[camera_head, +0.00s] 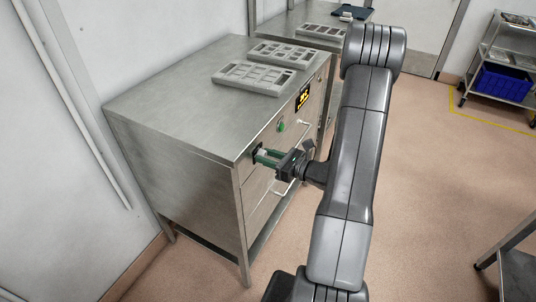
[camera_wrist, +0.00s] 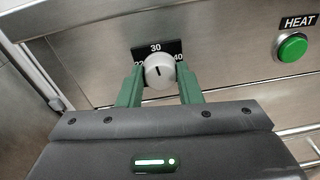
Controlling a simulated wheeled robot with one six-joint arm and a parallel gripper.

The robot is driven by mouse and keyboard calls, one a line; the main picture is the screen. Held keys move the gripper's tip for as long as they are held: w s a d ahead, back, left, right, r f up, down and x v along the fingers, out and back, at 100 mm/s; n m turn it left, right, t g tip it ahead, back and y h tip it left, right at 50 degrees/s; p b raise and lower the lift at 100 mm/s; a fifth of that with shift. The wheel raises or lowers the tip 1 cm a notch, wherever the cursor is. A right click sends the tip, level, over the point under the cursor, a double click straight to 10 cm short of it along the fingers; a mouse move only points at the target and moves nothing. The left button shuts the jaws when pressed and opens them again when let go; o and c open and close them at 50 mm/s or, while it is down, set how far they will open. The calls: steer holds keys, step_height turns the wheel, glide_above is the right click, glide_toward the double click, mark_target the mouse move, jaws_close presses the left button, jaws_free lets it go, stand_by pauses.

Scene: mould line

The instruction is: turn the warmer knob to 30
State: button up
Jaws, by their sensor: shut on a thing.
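The warmer knob (camera_wrist: 160,72) is a round pale grey knob on the steel front panel, seen in the wrist view. A short dark line on its face points upward, close to the 30 mark. Behind it is a black dial plate (camera_wrist: 171,46) marked 22 at left, 30 at top and 40 at right. My gripper (camera_wrist: 160,78) has its two green fingers on either side of the knob and is shut on it. In the head view my gripper (camera_head: 267,156) is at the cabinet's front, near its top edge, and hides most of the knob.
A green HEAT button (camera_wrist: 291,46) is right of the knob. Drawer handles (camera_head: 283,188) stick out below. Grey moulds (camera_head: 253,77) lie on the steel top (camera_head: 165,97).

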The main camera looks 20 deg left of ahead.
steer(key=shift+m, duration=0.6)
steer(key=o, duration=1)
steer(key=shift+d, duration=0.15)
steer(key=d, duration=0.4)
steer(key=s+d, duration=0.1)
steer(key=d, duration=0.4)
steer(key=d+r+b, duration=0.1)
steer(key=d, duration=0.3)
steer(key=shift+s+d+r, duration=0.1)
steer(key=shift+s+d, duration=0.1)
steer(key=a, duration=0.4)
steer(key=w+a+p, duration=0.1)
steer(key=a, duration=0.4)
steer(key=a+f, duration=0.1)
steer(key=a, duration=0.3)
steer(key=shift+w+a+f, duration=0.1)
steer(key=shift+w+a, duration=0.15)
steer(key=shift+a, duration=0.15)
